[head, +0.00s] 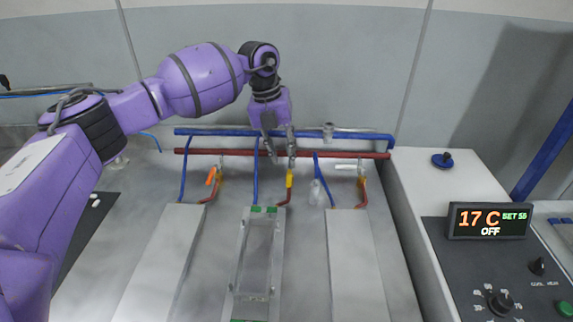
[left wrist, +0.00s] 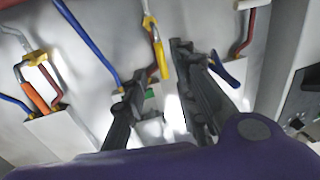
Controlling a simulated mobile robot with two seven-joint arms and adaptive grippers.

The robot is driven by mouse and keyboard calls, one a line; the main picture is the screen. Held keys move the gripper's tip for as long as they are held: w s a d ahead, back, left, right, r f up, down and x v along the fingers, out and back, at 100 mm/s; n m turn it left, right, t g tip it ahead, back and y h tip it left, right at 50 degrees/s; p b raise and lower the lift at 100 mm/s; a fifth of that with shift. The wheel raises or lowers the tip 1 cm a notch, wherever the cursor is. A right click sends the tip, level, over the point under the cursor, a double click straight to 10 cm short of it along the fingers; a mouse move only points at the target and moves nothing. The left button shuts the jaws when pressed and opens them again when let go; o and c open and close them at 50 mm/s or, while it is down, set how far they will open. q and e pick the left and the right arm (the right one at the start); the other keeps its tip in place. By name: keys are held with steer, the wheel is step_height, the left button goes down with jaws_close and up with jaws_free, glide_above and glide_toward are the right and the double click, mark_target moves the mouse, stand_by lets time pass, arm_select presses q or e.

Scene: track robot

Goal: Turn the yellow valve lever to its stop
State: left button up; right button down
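The yellow valve lever (head: 290,179) hangs down on the middle red pipe branch, just under the horizontal pipes. It also shows in the left wrist view (left wrist: 162,60), pointing down between the fingertips. My left gripper (head: 279,153) is in front of the pipes, just above the lever in the head view. Its two dark fingers (left wrist: 158,65) are apart, and nothing is clamped between them. I cannot tell whether a finger touches the lever. The valve body is partly hidden behind the fingers. My right gripper is in neither view.
Blue (head: 220,132) and red (head: 230,152) pipes run across the wall. Grey panels (head: 358,265) slope below. A control console with a display (head: 490,220) stands at right.

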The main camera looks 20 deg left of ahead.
mark_target(288, 175)
arm_select(q)
steer(key=f, duration=0.2)
steer(key=d+f, duration=0.1)
steer(key=f, duration=0.1)
steer(key=shift+w+f, duration=0.1)
steer(key=shift+f, duration=0.05)
steer(key=shift+w+f, duration=0.1)
steer(key=shift+f, duration=0.6)
jaws_close()
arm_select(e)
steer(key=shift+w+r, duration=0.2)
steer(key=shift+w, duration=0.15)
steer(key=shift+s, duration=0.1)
